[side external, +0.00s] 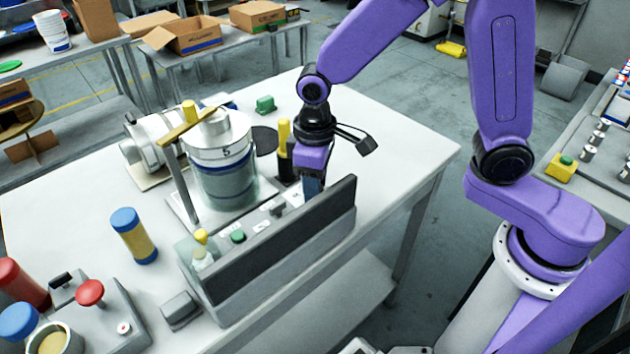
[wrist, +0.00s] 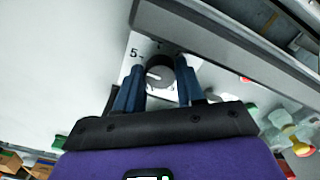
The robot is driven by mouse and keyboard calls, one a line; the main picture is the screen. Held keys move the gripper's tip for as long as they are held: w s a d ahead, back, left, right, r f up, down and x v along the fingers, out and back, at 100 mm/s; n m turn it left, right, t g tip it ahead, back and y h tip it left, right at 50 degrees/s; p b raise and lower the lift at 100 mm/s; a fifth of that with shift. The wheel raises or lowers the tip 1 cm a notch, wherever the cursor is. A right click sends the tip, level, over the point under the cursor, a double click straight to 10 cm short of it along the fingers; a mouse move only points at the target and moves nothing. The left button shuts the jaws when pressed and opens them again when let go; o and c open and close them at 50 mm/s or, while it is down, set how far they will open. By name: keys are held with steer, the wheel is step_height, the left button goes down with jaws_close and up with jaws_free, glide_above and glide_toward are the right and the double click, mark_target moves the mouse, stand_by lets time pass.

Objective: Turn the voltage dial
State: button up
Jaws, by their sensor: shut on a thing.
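The voltage dial (wrist: 159,77) is a round grey knob with a black far side and a white pointer mark, on a white numbered plate (wrist: 136,48). A "5" shows at its left, and the pointer faces left. My gripper (wrist: 160,82) has its two blue fingers on either side of the dial and is shut on it. In the side external view my gripper (side external: 312,190) reaches down to the far right end of the control box (side external: 285,262); there the dial is hidden by the gripper and the box's raised dark panel.
A large labelled drum (side external: 224,170) on a stand is left of my gripper, with a yellow-topped black post (side external: 285,150) between them. A blue-capped yellow bottle (side external: 134,237) and a red-button box (side external: 98,315) stand at left. The table's right end is clear.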

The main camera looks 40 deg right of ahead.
steer(key=n, duration=0.4)
steer(key=shift+w+n, duration=0.1)
steer(key=shift+n, duration=0.2)
steer(key=n, duration=0.4)
steer(key=shift+n, duration=0.4)
steer(key=o, duration=1)
step_height(320, 180, up, 18)
steer(key=shift+f, duration=0.25)
steer(key=s+d+f+m, duration=0.1)
steer(key=s+d+f, duration=0.2)
steer(key=s, duration=0.3)
steer(key=s+d+f+m, duration=0.1)
steer(key=s+d+f, duration=0.3)
steer(key=s+d, duration=0.2)
steer(key=s+d+f+m, duration=0.1)
steer(key=s+d+f, duration=0.3)
steer(key=s, duration=0.4)
steer(key=shift+s+d, duration=0.2)
steer(key=shift+d, duration=0.1)
